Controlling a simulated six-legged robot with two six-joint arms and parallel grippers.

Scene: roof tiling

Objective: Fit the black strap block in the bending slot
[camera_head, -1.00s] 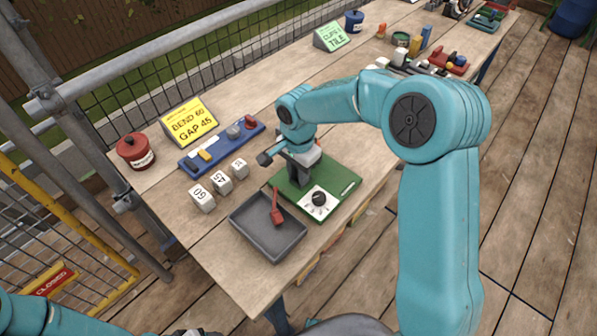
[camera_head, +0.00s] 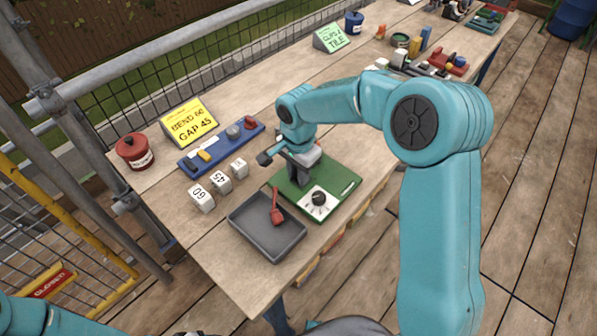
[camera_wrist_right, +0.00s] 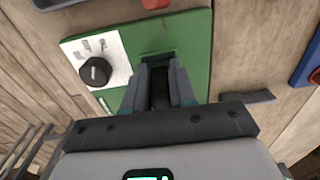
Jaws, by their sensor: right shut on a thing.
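My right gripper (camera_head: 297,178) is over the green board (camera_head: 343,186), its fingers pointing down. In the right wrist view, my right gripper (camera_wrist_right: 161,88) is shut on a dark block, taken to be the black strap block (camera_wrist_right: 160,90), which is mostly hidden between the fingers. The fingertips are at the green board (camera_wrist_right: 190,45), beside the white panel with a black dial (camera_wrist_right: 95,71). A narrow mark, possibly the slot, shows just beyond the fingertips. I cannot tell whether the block is in the slot. The left gripper is not in clear view.
A grey tray (camera_head: 252,238) with a red tool (camera_head: 276,208) lies in front of the board. White number blocks (camera_head: 221,183), a blue rack (camera_head: 190,163) with several pieces, a yellow sign (camera_head: 188,121) and a red pot (camera_head: 134,152) stand to the left.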

